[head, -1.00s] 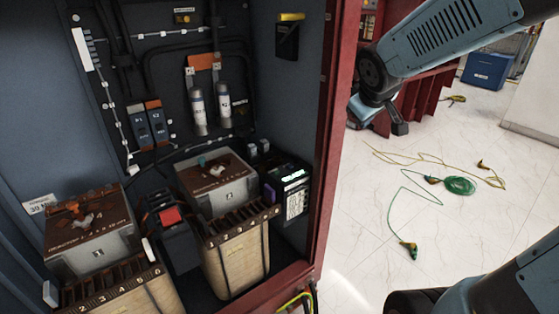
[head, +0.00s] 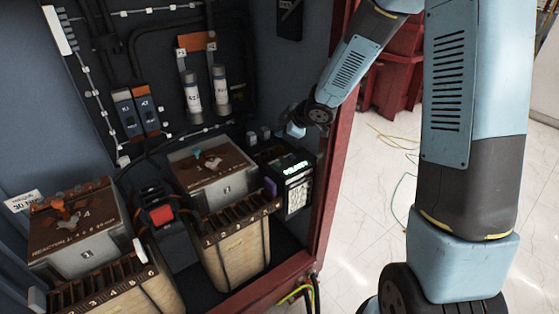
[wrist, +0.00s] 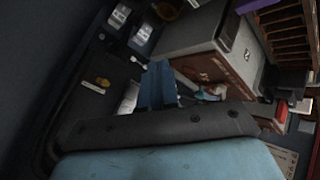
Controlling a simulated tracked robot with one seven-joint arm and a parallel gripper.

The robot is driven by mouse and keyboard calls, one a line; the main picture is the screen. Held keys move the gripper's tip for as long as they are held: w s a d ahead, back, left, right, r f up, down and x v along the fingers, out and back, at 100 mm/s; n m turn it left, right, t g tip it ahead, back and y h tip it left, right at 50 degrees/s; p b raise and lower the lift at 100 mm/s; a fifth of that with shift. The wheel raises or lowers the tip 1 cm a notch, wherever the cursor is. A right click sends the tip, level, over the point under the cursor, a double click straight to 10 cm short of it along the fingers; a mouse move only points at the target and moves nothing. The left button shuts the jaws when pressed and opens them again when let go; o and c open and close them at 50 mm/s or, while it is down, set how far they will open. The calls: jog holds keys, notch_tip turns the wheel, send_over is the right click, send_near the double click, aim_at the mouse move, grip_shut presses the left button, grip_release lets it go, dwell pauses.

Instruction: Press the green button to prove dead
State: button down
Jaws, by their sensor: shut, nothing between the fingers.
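I cannot make out a green button for certain in either view. A black unit (head: 291,184) with a lit pale-green display stands at the right side of the open cabinet in the head view. My gripper (head: 295,131) is inside the cabinet, just above and behind that unit, and partly hidden by my wrist. In the wrist view my gripper's blue fingers (wrist: 158,84) are together and hold nothing. Past them is a dark surface with a small yellow part (wrist: 103,82) and a white label. Whether the fingers touch anything I cannot tell.
Two reactor blocks (head: 214,180) (head: 72,232) with terminal strips fill the cabinet floor. A red button or cap (head: 162,215) sits between them. Two grey cylinders (head: 192,92) hang on the back wall. The cabinet's red frame (head: 334,165) runs close beside my arm.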

jog(key=shift+w+a+f, duration=0.2)
jog(key=shift+a+f, duration=0.15)
jog(key=shift+f, duration=0.1)
send_over(280, 166)
jog(key=shift+f, duration=4.4)
jog(key=shift+f, duration=0.35)
